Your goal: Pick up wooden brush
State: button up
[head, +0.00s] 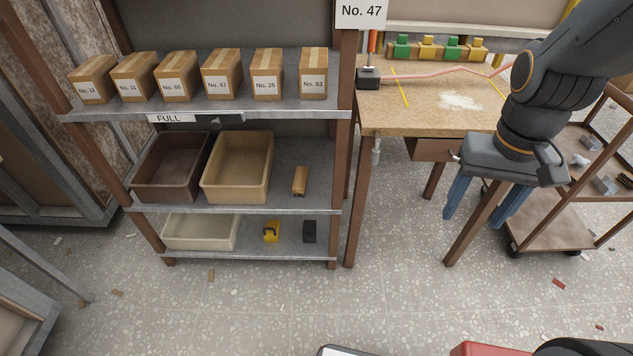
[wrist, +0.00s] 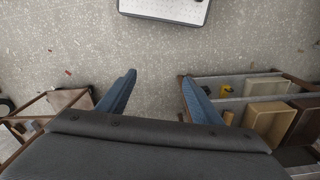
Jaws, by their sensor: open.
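The wooden brush (head: 300,181) is a small tan block-like piece on the middle shelf of the rack, to the right of the two bins. My gripper (head: 472,221) is at the right in the head view, in front of the workbench, pointing down. It is open, empty and well apart from the brush. In the wrist view, my gripper (wrist: 158,77) shows two spread blue fingers with only floor between them. A small tan piece (wrist: 228,118) behind the right finger there looks like the brush, partly hidden.
A brown bin (head: 140,197) and a tan bin (head: 206,196) share the brush's shelf. Labelled boxes (head: 222,85) stand above. A cream bin (head: 170,241), a yellow item (head: 271,231) and a dark block (head: 309,231) sit below. The floor (head: 290,305) in front is mostly clear.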

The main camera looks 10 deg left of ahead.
jog(key=w+a+f+b, duration=0.7)
jog(key=w+f+b, duration=0.1)
jog(key=f+b, duration=0.1)
jog(key=n+t+b, duration=0.2)
jog(key=t+b, duration=0.2)
jog(key=b, duration=2.6)
send_near(300, 179)
jog(key=s+d+f, duration=0.2)
jog(key=s+f, duration=0.4)
jog(key=s, duration=0.3)
jog(key=shift+y, duration=0.4)
jog(key=w+b, duration=0.1)
jog(key=w, duration=0.2)
jog(key=w+a+b, duration=0.1)
jog(key=w+b, duration=0.1)
jog(key=w, duration=0.2)
jog(key=w+b, duration=0.2)
jog(key=w, duration=0.2)
jog(key=shift+w+a+r, duration=0.1)
jog(key=shift+a+r, duration=0.1)
jog(key=shift+a, duration=0.15)
jog(key=b+x, duration=0.3)
jog(key=x, duration=0.1)
jog(key=shift+w+f, duration=0.15)
jog(key=shift+f, duration=0.25)
jog(key=shift+r, duration=0.1)
jog(key=c, duration=1.2)
jog(key=shift+r, duration=0.1)
